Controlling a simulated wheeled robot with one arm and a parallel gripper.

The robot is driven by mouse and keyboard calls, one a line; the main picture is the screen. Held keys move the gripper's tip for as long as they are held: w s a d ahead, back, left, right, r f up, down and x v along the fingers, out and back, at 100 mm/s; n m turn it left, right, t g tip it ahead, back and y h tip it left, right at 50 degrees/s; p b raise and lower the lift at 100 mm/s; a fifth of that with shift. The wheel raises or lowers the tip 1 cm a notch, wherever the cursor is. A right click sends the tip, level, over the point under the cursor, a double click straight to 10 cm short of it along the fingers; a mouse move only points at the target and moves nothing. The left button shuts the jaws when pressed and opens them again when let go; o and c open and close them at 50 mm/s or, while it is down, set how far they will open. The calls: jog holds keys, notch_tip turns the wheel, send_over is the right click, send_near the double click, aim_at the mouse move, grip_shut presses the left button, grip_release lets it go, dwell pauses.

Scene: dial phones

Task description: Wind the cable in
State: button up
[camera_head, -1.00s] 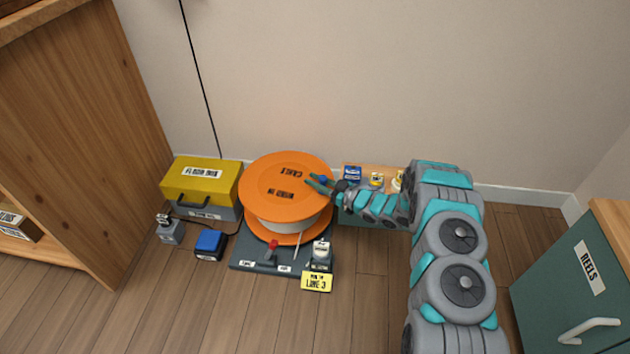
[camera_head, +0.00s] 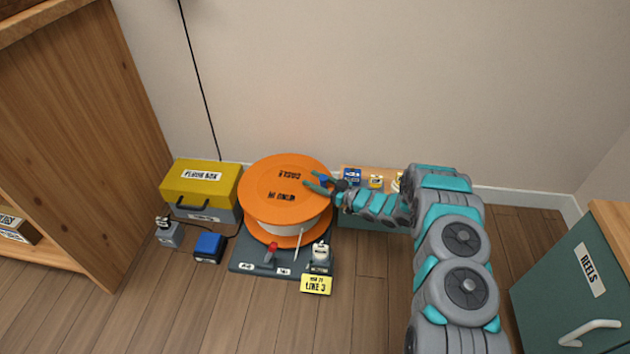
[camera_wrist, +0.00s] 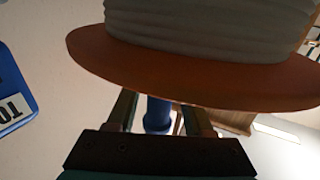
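The orange cable reel (camera_head: 262,185) lies flat on a dark base plate (camera_head: 245,262), with pale cable wound below its top flange. Its top reads "CABLE" and "WIND IN". A blue knob (camera_head: 324,181) stands at the reel's right edge; it shows as a blue post (camera_wrist: 157,115) in the wrist view. My gripper (camera_head: 308,179) is at the reel's right rim, with its fingers on either side of the knob. In the wrist view gaps show between the fingers and the post, and the fingers look open. The orange rim (camera_wrist: 200,78) is close to them.
A red-topped lever (camera_head: 271,250), a pale counter-like device (camera_head: 320,253) and a yellow "LINE 3" tag (camera_head: 316,285) are at the plate's front. A yellow floor box (camera_head: 203,187) and a blue block (camera_head: 208,246) stand left. A green cabinet (camera_head: 570,290) stands right.

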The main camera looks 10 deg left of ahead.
aim_at(332, 187)
jog(key=shift+o, duration=0.2)
jog(key=v, duration=0.6)
jog(key=shift+d, duration=0.2)
jog(key=shift+s+d, duration=0.45)
jog(key=shift+d, duration=0.15)
